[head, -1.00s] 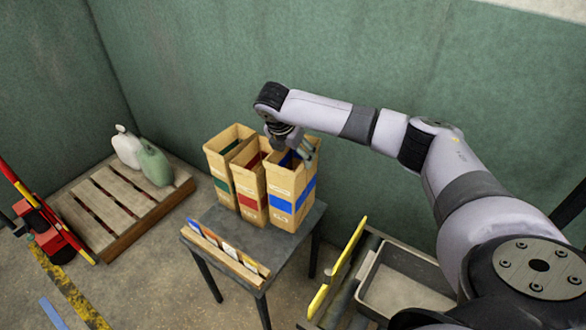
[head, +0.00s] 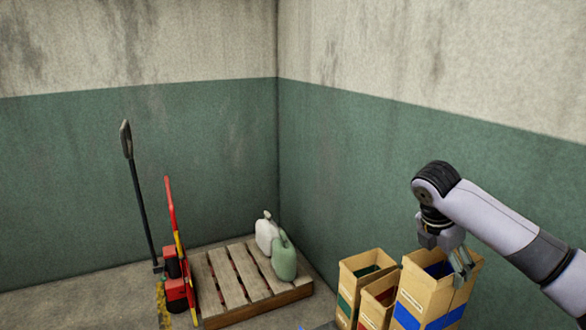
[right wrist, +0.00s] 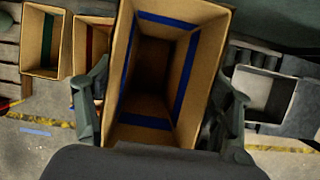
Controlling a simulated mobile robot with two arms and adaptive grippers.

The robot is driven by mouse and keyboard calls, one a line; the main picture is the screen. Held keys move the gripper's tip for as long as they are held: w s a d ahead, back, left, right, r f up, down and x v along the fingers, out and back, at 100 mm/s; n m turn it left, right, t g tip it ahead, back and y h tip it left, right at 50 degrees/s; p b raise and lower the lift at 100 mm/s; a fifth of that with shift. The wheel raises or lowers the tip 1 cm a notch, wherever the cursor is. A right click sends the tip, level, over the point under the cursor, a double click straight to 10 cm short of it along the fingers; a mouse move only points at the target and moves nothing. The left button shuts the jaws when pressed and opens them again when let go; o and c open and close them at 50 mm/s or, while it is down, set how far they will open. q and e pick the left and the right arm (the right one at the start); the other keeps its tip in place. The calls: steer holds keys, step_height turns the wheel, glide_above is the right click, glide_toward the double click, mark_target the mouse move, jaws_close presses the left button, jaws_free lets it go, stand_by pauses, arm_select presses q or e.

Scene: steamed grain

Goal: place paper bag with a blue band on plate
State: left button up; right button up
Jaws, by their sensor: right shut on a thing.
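The paper bag with a blue band (head: 424,308) is an open-topped tan bag at the lower right of the head view. My right gripper (head: 461,262) is shut on it near the rim. In the right wrist view the bag (right wrist: 125,70) is upright between the two fingers, its inside dark and apparently empty. Its rim looks much nearer the camera than the neighbouring bags' rims, so it appears raised. Its base is out of the head view. No plate can be made out. My left gripper is not in view.
A bag with a red band (head: 378,300) and one with a green band (head: 347,290) stand to the left. A wooden pallet (head: 228,284) holds a green jug (head: 284,262) and a pale jug (head: 265,236). A grey tray (right wrist: 262,95) shows in the right wrist view.

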mark_target(421, 287)
steer(key=s+a+f+m, duration=0.1)
steer(key=a+m, duration=0.1)
steer(key=s+a+f+m+g, duration=0.1)
steer(key=a+m, duration=0.1)
steer(key=s+a+f+m+g, duration=0.1)
steer(key=s+a, duration=0.1)
steer(key=shift+a+m, duration=0.2)
steer(key=shift+m, duration=0.2)
steer(key=s+a+f+m+g+y, duration=0.2)
steer(key=s+a+m, duration=0.3)
steer(key=s+m, duration=0.3)
steer(key=s+a+f+m+g+y, duration=0.2)
steer(key=s+a+m, duration=0.3)
steer(key=s+m, duration=0.3)
steer(key=shift+s+a+f, duration=0.25)
steer(key=shift+s+f, duration=0.5)
steer(key=shift+s, duration=0.4)
